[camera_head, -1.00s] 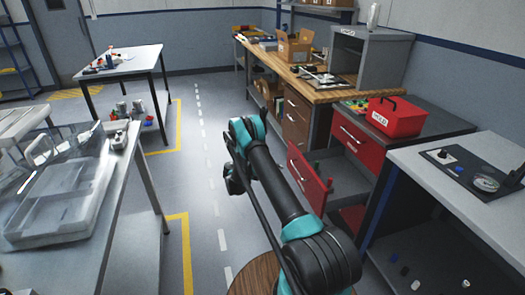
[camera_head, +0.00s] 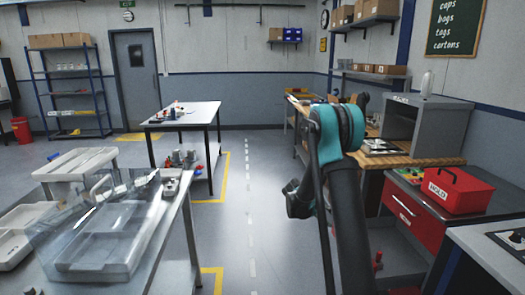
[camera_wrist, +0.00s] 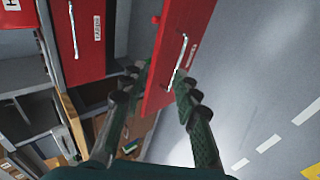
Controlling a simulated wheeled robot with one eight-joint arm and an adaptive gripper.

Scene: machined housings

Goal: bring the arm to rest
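My gripper shows in the wrist view (camera_wrist: 161,80) with its two dark green and black fingers spread apart and nothing held between them. A red drawer front with a pale handle (camera_wrist: 179,62) appears beyond the fingertips; its distance from them is hard to judge. In the head view my arm rises at the right of centre, with its teal and black joint uppermost. The gripper's fingers cannot be made out there.
The red cabinet (camera_head: 408,208) stands right of my arm, a red toolbox (camera_head: 456,190) on top. A wooden workbench (camera_head: 400,157) lies behind. A clear-lidded bin (camera_head: 105,240) sits on the left table. The marked aisle (camera_head: 250,215) between is clear.

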